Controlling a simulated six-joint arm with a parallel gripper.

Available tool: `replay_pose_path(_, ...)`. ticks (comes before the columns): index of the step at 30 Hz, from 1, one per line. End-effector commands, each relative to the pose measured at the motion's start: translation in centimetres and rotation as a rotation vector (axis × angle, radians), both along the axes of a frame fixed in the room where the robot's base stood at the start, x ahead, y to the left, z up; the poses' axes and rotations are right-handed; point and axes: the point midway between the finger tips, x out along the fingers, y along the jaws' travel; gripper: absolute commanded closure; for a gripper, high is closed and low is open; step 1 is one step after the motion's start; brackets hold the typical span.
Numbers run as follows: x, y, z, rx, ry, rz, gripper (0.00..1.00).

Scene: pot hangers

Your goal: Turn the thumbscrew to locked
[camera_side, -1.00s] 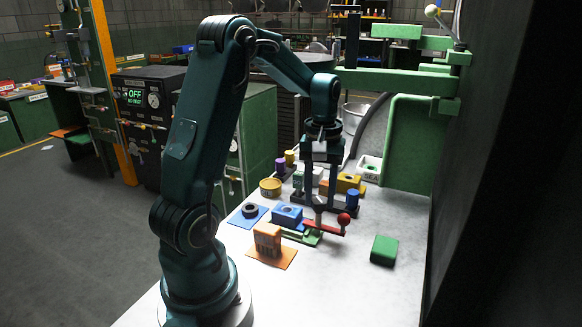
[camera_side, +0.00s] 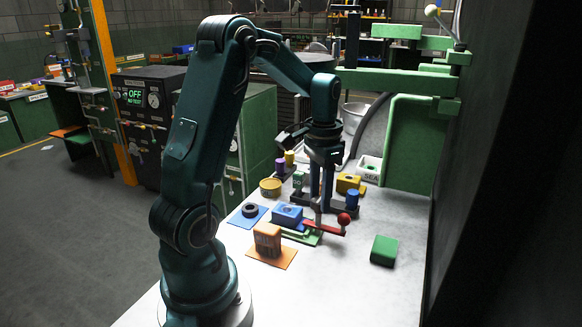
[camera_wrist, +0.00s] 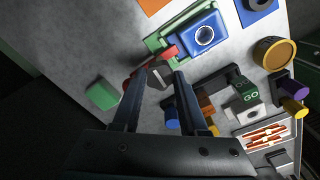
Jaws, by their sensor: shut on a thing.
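The thumbscrew, a dark grey knob with a pale line across its top (camera_wrist: 158,74), shows between my finger ends in the wrist view. In the side view it is a small, partly hidden post (camera_side: 318,217) at the red lever. My gripper (camera_side: 322,207) points straight down over it; its fingers also show in the wrist view (camera_wrist: 159,78), shut on the knob's sides. The red lever with a ball end (camera_side: 343,220) lies beside the knob, over a green base (camera_side: 301,238) that carries a blue block (camera_side: 288,215). I cannot read any locked mark.
An orange block (camera_side: 267,238) stands on an orange mat at the front. A green block (camera_side: 384,250) lies at the right. Coloured parts, including a yellow block (camera_side: 348,183) and blue cylinder (camera_side: 353,199), stand close behind my gripper.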

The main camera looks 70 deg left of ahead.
Motion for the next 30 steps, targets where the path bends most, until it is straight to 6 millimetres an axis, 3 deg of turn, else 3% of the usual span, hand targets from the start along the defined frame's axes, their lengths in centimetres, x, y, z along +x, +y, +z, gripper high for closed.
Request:
replay_pose_path(9,-0.13,-0.09,0.05,-0.003,0.005,-0.108,1.00)
replay_pose_path(24,-0.14,-0.06,0.04,-0.002,0.005,-0.128,1.00)
replay_pose_path(25,-0.14,-0.06,0.04,-0.002,0.005,-0.128,0.54)
replay_pose_path(27,-0.14,-0.06,0.04,-0.002,0.005,-0.127,0.28)
replay_pose_path(30,-0.11,-0.05,0.03,-0.001,0.004,-0.127,0.28)
